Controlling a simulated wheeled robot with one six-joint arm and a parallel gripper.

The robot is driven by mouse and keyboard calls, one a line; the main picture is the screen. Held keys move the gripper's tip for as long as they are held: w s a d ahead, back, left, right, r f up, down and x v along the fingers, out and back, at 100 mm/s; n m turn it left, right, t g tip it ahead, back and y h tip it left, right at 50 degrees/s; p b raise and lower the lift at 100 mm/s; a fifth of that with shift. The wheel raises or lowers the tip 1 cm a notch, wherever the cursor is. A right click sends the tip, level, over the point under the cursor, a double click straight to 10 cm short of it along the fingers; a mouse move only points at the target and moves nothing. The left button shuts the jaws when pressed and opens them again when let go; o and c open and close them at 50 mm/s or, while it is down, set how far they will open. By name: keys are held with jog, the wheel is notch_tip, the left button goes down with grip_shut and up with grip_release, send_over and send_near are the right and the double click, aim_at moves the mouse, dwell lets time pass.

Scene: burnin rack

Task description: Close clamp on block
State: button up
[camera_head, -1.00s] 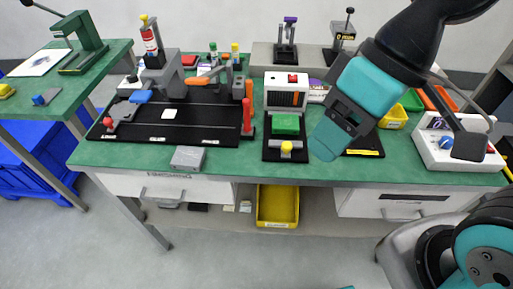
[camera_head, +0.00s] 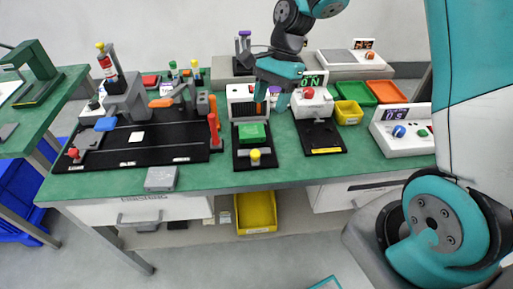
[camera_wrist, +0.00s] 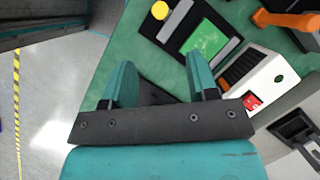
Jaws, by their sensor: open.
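On a black fixture plate (camera_head: 120,153) at left stands a clamp with an orange handle (camera_head: 165,102), lying nearly level. An upright red lever (camera_head: 213,124) stands at the plate's right end. A blue block-like part (camera_head: 105,124) is on the plate's left; I cannot tell which piece is the task's block. My gripper (camera_head: 271,99) is open and empty, pointing down over the bench near a white unit with a green pad (camera_head: 252,133), right of the clamp. In the wrist view, its teal fingers (camera_wrist: 160,66) are spread. An orange handle (camera_wrist: 290,20) shows at the top right.
A white unit (camera_head: 242,102) with a yellow knob (camera_head: 255,153) is close to my gripper. Another station (camera_head: 313,105) with a red button stands to its right. A grey box (camera_head: 160,179) is at the bench front. Yellow, green and orange bins stand at back right.

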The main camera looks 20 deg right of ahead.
aim_at(256, 152)
jog(key=x, duration=1.3)
jog(key=shift+s+a+f, duration=0.1)
jog(key=shift+a+f, duration=0.05)
jog(key=shift+f, duration=0.2)
